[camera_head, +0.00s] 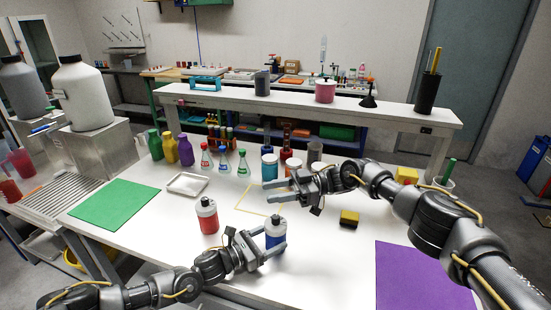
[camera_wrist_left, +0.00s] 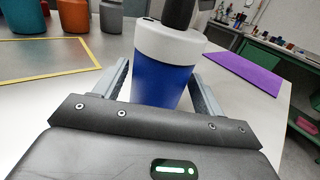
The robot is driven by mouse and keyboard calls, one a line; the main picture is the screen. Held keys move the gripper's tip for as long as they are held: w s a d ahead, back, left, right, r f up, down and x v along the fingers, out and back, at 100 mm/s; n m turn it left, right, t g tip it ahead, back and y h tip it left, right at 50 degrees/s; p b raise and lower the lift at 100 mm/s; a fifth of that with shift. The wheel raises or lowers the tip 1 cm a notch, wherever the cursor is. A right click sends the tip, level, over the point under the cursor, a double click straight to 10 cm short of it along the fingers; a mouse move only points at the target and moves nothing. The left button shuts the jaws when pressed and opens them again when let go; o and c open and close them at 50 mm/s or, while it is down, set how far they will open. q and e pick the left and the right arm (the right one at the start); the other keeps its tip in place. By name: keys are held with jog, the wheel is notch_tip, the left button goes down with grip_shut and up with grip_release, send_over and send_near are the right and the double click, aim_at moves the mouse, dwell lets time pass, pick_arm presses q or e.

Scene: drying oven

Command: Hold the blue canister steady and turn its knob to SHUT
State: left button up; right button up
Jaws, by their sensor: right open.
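The blue canister (camera_head: 275,235) stands upright near the table's front edge, with a white top and a dark knob (camera_wrist_left: 180,12), cut off at the top of the left wrist view. The knob's setting cannot be read. My left gripper (camera_head: 266,243) is open around the canister, one finger on each side. My right gripper (camera_head: 271,191) is open and empty, behind and above the canister, pointing left.
A red canister (camera_head: 208,218) stands to the left of the blue one. A yellow frame (camera_head: 237,206), a metal tray (camera_head: 187,184), a yellow-black sponge (camera_head: 349,218) and a purple mat (camera_head: 420,280) lie around. Several bottles and jars stand behind.

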pick_arm(q)
jog(key=shift+o, duration=1.2)
jog(key=v, duration=1.2)
